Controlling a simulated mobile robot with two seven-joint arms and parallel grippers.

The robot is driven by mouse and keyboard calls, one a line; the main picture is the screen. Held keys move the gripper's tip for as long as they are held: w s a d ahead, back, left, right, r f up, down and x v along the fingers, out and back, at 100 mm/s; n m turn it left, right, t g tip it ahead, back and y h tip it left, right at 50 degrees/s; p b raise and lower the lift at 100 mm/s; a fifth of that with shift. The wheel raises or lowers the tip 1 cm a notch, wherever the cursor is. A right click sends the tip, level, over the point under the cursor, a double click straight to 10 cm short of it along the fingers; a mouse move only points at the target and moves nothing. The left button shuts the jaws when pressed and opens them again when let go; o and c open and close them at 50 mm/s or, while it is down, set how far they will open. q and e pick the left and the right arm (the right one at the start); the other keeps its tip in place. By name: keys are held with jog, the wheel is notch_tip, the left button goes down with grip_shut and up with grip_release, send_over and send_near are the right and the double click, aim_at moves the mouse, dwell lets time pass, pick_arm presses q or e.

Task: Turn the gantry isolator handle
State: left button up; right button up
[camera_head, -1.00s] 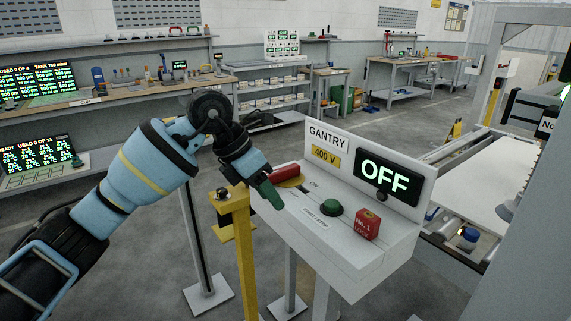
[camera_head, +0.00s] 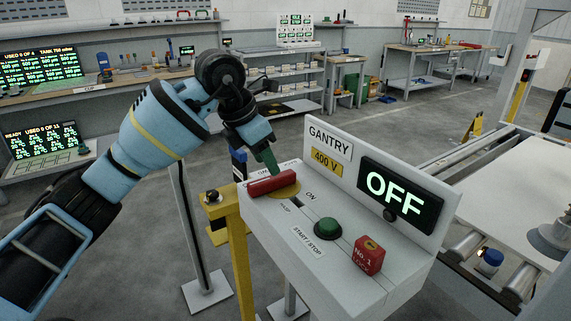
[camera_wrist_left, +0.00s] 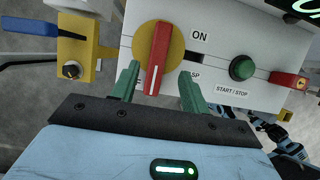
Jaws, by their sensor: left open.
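The red isolator handle (camera_head: 272,183) sits on a yellow round plate (camera_head: 291,191) at the left end of the grey gantry console (camera_head: 340,262). In the left wrist view the handle (camera_wrist_left: 158,58) points toward my gripper, and the "ON" label is to its right. The display (camera_head: 395,194) reads OFF. My left gripper (camera_head: 270,160) is above and just behind the handle in the head view. In the wrist view its green fingers (camera_wrist_left: 158,84) are apart, one on each side of the handle's near end, with gaps visible. My right gripper is not in view.
A green start/stop button (camera_head: 328,228) and a red No. 1 lock (camera_head: 368,256) are on the console top. A yellow post (camera_head: 238,255) stands at its left. A conveyor with rollers (camera_head: 490,244) lies to the right. Open floor lies behind the console.

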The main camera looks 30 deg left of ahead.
aim_at(272, 178)
pick_arm(q)
jog(key=shift+x, duration=2.6)
grip_shut()
